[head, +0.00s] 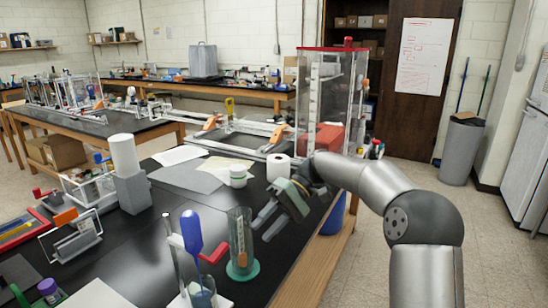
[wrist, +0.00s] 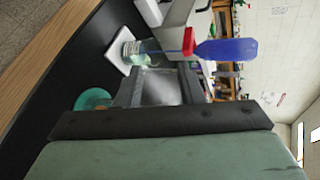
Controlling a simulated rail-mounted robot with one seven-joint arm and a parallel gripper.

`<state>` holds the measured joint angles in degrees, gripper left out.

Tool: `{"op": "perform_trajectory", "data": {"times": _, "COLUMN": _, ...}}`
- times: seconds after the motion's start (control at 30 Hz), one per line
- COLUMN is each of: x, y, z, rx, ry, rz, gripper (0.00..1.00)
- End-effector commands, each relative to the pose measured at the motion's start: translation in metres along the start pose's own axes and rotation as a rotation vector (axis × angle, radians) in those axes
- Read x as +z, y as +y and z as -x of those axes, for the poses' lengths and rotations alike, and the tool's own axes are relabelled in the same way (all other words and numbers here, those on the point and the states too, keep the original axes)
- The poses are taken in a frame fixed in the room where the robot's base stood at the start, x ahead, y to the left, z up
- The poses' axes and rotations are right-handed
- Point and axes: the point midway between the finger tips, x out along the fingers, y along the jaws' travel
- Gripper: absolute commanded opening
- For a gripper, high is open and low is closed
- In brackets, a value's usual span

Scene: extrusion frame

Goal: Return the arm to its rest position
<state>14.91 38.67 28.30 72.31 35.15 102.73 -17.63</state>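My gripper (head: 268,222) is at the end of my arm, which reaches in from the right over the black bench. It hangs tilted down and to the left in the head view, just right of a clear glass cylinder on a teal base (head: 242,269). Its two dark fingers look apart, with nothing held between them. In the wrist view my gripper (wrist: 162,88) shows its dark fingers, and the teal base (wrist: 92,98) lies to their left. Whether a finger touches the cylinder is hard to tell.
A stand with a blue bulb (head: 191,232) and red clamp is left of the cylinder.

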Motion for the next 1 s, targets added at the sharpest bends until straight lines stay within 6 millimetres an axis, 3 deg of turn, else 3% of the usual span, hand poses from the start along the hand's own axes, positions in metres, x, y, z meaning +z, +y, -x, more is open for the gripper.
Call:
{"op": "perform_trajectory", "data": {"times": 0.1, "x": 0.038, "y": 0.007, "z": -0.034, "rx": 0.243, "ry": 0.043, "rz": -0.145, "gripper": 0.35}}
{"op": "perform_trajectory", "data": {"times": 0.2, "x": 0.078, "y": 0.025, "z": -0.052, "rx": 0.428, "ry": 0.103, "rz": -0.246, "gripper": 0.35}}
{"op": "perform_trajectory", "data": {"times": 0.5, "x": 0.223, "y": 0.088, "z": -0.082, "rx": 0.846, "ry": 0.340, "rz": -0.408, "gripper": 0.35}}
{"op": "perform_trajectory", "data": {"times": 0.6, "x": 0.259, "y": 0.106, "z": -0.093, "rx": 0.914, "ry": 0.404, "rz": -0.418, "gripper": 0.35}}
{"op": "perform_trajectory", "data": {"times": 0.77, "x": 0.288, "y": 0.123, "z": -0.105, "rx": 0.964, "ry": 0.461, "rz": -0.417, "gripper": 0.35}}
{"op": "perform_trajectory", "data": {"times": 1.0, "x": 0.293, "y": 0.127, "z": -0.108, "rx": 0.973, "ry": 0.472, "rz": -0.417, "gripper": 0.35}}
